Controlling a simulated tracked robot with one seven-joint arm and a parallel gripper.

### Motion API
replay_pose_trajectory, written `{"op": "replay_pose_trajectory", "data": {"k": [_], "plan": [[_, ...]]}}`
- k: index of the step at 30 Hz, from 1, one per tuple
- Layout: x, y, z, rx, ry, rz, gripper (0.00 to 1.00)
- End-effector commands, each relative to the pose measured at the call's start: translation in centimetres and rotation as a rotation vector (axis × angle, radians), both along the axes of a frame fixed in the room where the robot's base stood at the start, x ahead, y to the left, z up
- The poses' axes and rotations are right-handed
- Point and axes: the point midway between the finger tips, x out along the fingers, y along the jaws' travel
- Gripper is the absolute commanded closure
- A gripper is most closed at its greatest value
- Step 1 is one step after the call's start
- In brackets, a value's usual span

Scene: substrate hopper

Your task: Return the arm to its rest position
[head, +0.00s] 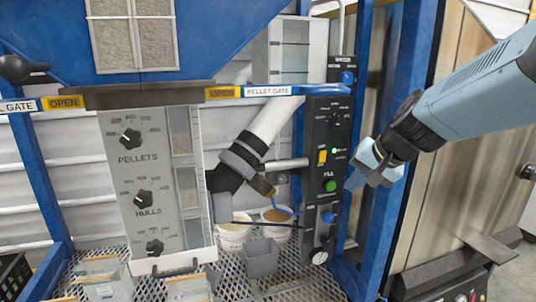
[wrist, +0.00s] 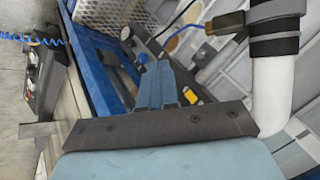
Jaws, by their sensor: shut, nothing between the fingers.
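My arm (head: 475,90) reaches in from the right edge of the head view, light blue with a dark wrist. My gripper (head: 357,180) is at its lower left end, in front of the blue frame post and just right of the black control panel (head: 325,170). In the wrist view the gripper's (wrist: 164,70) light blue fingers lie together past a dark plate. It is shut and I see nothing held in it. I cannot tell whether it touches the post or panel.
A grey pellets and hulls panel (head: 155,180) hangs at left under the blue hopper (head: 210,35). A white pipe (head: 275,125) runs behind. White buckets (head: 233,237) and a grey bin (head: 261,258) stand on the mesh shelf (head: 290,285).

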Motion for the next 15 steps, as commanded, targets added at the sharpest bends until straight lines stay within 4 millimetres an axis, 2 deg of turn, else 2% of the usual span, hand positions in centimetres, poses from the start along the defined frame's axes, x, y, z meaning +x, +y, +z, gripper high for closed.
{"op": "replay_pose_trajectory", "data": {"k": [3, 9, 15], "plan": [[-3.7, 0.0, 0.8, -0.117, -0.007, 0.096, 1.00], [-9.2, -1.3, 1.3, -0.324, -0.007, 0.214, 1.00], [-12.5, -3.0, 1.6, -0.472, -0.005, 0.266, 1.00]]}}
